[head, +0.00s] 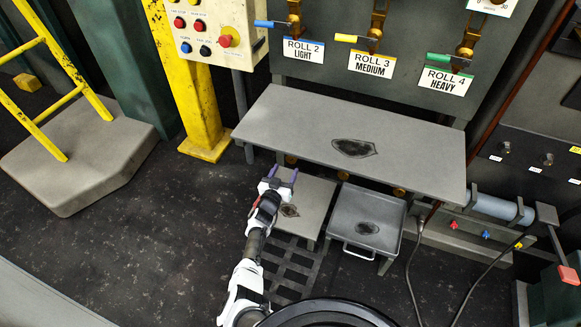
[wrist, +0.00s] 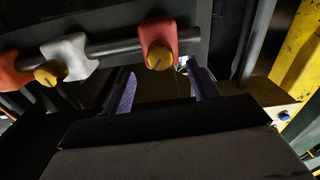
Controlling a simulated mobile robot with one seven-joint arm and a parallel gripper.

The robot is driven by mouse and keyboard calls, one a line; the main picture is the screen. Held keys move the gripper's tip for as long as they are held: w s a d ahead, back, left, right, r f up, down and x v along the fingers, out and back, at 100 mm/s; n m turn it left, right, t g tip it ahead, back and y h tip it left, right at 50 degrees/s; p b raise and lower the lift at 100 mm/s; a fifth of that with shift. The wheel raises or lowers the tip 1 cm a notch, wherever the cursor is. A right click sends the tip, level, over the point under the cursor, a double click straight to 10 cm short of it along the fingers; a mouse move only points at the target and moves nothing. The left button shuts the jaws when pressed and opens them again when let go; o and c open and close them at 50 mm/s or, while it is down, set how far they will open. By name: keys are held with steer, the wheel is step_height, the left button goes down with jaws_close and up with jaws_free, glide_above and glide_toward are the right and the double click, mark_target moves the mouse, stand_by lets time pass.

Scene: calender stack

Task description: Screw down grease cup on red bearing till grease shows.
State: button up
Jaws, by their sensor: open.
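In the wrist view a red bearing (wrist: 158,32) sits on a dark shaft, with a round brass grease cup (wrist: 159,58) on it. My gripper (wrist: 165,82) is open, its purple fingers on either side below the cup in the picture, apart from it and empty. In the head view my gripper (head: 283,174) is by the front left edge of the grey table (head: 250,117). A brass cup (head: 291,160) shows just past it under that edge. The bearings are hidden there. I cannot make out any grease at the red bearing.
A white bearing (wrist: 66,55) and an orange bearing (wrist: 12,72) with brass cups share the shaft. In the head view a low grey stand (head: 316,198) and a tray with a handle (head: 358,240) are close to my gripper. A yellow post (head: 200,110) stands left.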

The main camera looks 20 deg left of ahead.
mark_target(291, 161)
steer(key=w+b, duration=0.2)
steer(key=w, duration=0.1)
steer(key=w+b, duration=0.1)
steer(key=b, duration=0.1)
steer(key=shift+w+f, duration=0.25)
steer(key=shift+w+r+b, duration=0.25)
steer(key=shift+w+b, duration=0.4)
steer(key=shift+w, duration=0.2)
steer(key=c, duration=1)
steer(key=m, duration=0.3)
steer(key=shift+m, duration=2.4)
